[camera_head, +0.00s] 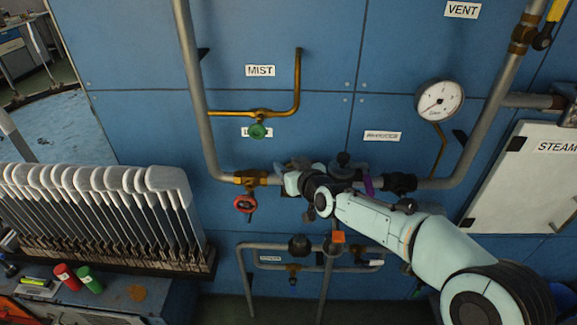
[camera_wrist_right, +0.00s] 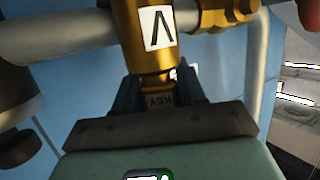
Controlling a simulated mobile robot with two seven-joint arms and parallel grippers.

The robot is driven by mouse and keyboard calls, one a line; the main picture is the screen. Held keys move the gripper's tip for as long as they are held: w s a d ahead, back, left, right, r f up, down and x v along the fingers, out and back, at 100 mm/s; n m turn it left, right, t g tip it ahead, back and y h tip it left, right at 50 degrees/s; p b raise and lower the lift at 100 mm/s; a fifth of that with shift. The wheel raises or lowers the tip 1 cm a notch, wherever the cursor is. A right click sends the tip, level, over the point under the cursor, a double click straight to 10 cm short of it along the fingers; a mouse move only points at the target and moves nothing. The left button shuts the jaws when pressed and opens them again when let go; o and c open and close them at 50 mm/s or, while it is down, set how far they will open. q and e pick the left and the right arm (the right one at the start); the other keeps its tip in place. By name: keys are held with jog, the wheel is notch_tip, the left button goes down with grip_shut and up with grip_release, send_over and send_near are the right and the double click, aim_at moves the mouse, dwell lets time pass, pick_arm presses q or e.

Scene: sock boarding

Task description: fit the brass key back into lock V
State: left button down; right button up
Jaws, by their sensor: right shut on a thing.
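In the right wrist view, lock V (camera_wrist_right: 150,35) is a brass cylinder on the grey pipework, with a white plate marked V that appears upside down. The brass key (camera_wrist_right: 158,98), with small lettering on its head, sits between the two dark fingers of my right gripper (camera_wrist_right: 157,88), which is shut on it. The key is directly at the lock's near end, in line with it. How far it is inserted cannot be told. In the head view my right gripper (camera_head: 287,172) is at the pipe beside the red-handled valve and hides the lock and key. My left gripper is not in view.
The red-handled valve (camera_head: 244,203) is just left of my right gripper. Grey pipes, a brass MIST pipe (camera_head: 298,80) and a gauge (camera_head: 440,100) cover the blue wall. A rack of white sock boards (camera_head: 165,180) stands at the left, with red and green cylinders below.

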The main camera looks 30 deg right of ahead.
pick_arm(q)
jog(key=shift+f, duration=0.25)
pick_arm(e)
jog(key=shift+f, duration=0.25)
jog(key=o, duration=1.3)
jog(key=shift+r, duration=0.1)
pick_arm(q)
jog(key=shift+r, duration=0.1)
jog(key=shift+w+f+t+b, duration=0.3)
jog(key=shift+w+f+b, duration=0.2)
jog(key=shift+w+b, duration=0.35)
pick_arm(e)
jog(key=v, duration=1.3)
jog(key=shift+s, duration=0.2)
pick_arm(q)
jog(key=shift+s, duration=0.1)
